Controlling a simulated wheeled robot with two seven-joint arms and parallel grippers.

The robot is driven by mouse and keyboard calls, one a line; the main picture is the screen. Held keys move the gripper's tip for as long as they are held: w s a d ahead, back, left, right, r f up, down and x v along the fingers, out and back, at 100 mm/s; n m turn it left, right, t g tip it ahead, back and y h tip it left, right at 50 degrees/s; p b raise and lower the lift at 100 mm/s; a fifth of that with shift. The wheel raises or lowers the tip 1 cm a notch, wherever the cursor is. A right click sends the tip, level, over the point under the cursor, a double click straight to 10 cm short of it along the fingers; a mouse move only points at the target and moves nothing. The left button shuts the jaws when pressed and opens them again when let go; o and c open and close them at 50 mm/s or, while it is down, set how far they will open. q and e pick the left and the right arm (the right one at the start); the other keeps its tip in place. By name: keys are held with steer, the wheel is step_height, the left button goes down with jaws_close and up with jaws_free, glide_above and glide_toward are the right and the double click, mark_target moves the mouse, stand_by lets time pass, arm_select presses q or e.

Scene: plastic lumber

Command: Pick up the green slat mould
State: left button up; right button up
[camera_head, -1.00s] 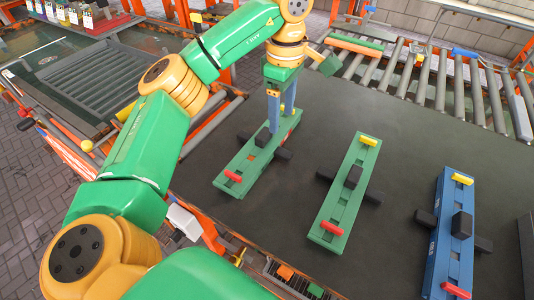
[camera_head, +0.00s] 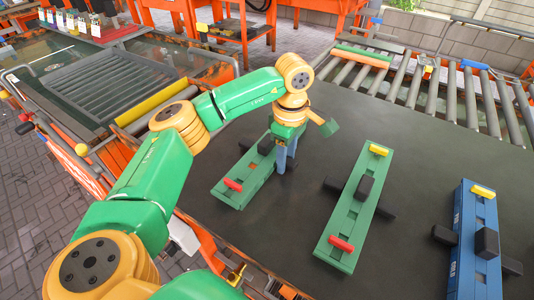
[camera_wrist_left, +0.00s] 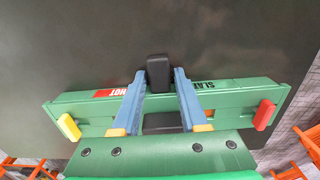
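The left green slat mould (camera_head: 240,183) lies on the dark table, with a red knob at its near end and black blocks at its middle. My left gripper (camera_head: 285,162) is down at this mould's middle and hides its far end. In the left wrist view the mould (camera_wrist_left: 225,97) runs across below, with a yellow knob at left and a red knob at right. My blue fingers (camera_wrist_left: 159,78) are apart, with a black block (camera_wrist_left: 158,70) between their tips. Contact cannot be told. A second green slat mould (camera_head: 347,222) lies to the right. My right gripper is out of view.
A blue mould (camera_head: 474,242) lies at the far right of the table. A roller conveyor (camera_head: 430,95) runs behind the table. Another roller bed (camera_head: 100,90) is at the left. Bare table separates the moulds.

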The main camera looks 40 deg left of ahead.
arm_select(q)
jaws_close()
stand_by(1.1)
